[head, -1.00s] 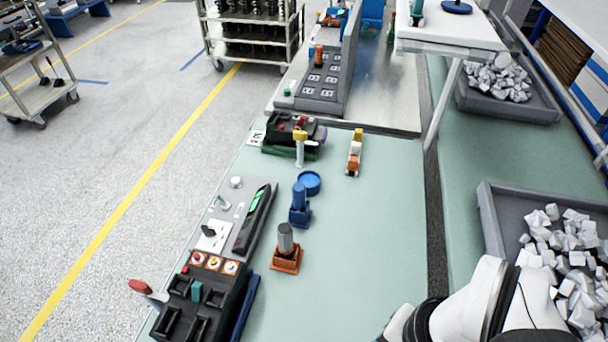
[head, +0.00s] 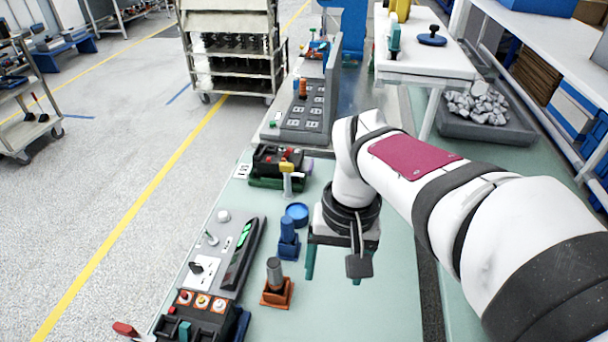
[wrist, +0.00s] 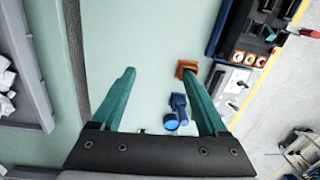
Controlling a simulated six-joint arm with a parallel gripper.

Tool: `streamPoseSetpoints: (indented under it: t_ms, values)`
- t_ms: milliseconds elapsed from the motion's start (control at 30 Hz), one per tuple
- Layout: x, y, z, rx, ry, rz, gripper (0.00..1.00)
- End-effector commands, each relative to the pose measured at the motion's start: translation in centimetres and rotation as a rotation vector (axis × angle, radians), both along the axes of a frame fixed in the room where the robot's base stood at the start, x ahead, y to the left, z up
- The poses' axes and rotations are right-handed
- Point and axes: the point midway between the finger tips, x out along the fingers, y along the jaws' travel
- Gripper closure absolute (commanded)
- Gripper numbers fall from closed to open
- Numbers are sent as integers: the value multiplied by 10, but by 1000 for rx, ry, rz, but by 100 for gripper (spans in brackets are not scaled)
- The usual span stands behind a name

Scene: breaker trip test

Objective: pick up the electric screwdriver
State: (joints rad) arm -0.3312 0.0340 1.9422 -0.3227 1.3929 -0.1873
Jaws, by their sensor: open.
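I cannot tell for sure which object is the electric screwdriver. One upright candidate is a blue cylinder in a blue stand (head: 288,240), also in the wrist view (wrist: 178,104). Another is a grey cylinder in an orange base (head: 276,284); the orange base shows in the wrist view (wrist: 186,68). A yellow-topped pale tool (head: 287,174) stands farther back. My gripper (head: 333,271) is open and empty above the green bench, right of the blue and orange stands. In the wrist view my gripper (wrist: 159,73) has its teal fingers apart, the right one beside these stands.
A round blue dish (head: 297,213) sits behind the blue stand. Grey and black control panels (head: 229,250) line the bench's left edge. A white raised table (head: 425,62) stands at the back right, near a bin of white pieces (head: 487,118). The bench's front right is clear.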

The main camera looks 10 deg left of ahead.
Motion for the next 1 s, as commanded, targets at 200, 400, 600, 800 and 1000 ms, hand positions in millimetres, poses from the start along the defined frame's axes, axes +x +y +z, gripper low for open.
streamPoseSetpoints:
  t_ms: [200,400,600,800,1000]
  values:
    - [72,111,-36,-47,-37,382,24]
    - [78,126,-45,-53,-44,430,24]
    - [77,125,-98,-55,-39,427,24]
    - [78,125,-141,-54,-43,426,24]
    - [79,125,-173,-54,-42,425,24]
